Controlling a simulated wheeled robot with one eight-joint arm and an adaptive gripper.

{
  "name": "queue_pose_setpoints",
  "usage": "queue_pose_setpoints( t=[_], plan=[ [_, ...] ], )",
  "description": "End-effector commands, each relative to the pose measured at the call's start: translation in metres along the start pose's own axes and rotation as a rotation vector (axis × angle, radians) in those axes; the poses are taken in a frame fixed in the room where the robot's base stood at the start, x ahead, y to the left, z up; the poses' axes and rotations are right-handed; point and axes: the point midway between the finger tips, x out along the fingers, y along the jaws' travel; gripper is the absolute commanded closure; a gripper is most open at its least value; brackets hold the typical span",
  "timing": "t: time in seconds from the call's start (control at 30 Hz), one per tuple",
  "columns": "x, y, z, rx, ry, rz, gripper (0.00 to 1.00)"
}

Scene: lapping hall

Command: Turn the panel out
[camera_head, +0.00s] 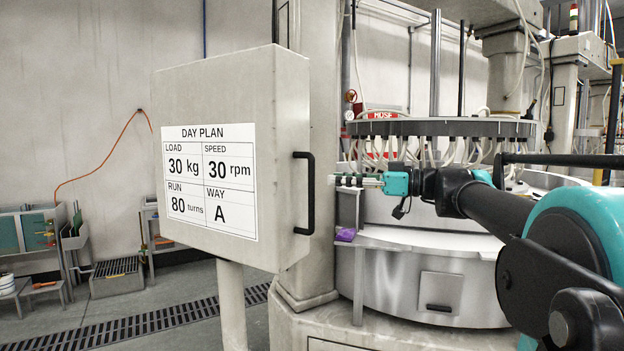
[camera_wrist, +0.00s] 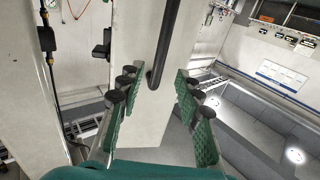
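The panel (camera_head: 215,100) is a pale grey box on a post, with a DAY PLAN sheet (camera_head: 210,180) on its front. A black bar handle (camera_head: 310,192) stands upright on its right side face. My gripper (camera_head: 338,180) is level with the handle in the head view, just to its right. In the wrist view my gripper (camera_wrist: 155,92) is open, with green ridged pads apart on both sides. The handle (camera_wrist: 169,35) comes down from the top edge to between the fingertips, on the panel's pale face (camera_wrist: 140,35). Neither pad clearly touches it.
A lapping machine with a ring of hoses (camera_head: 440,127) and a steel drum (camera_head: 430,280) stands right of the panel. A pale column (camera_head: 318,120) is close behind the panel. Metal racks (camera_head: 30,235) stand at the left wall. Open floor lies left of the post.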

Motion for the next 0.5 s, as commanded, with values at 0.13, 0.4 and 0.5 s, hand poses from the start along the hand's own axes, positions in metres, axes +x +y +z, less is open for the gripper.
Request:
queue_pose_setpoints(
  t=[0.13, 0.4, 0.5],
  plan=[
    [0.027, -0.002, 0.0, 0.0, 0.0, -0.005, 0.65],
    [0.065, -0.001, 0.0, 0.0, 0.0, -0.003, 0.65],
    [0.073, 0.0, 0.0, 0.0, 0.0, -0.002, 0.65]
  ],
)
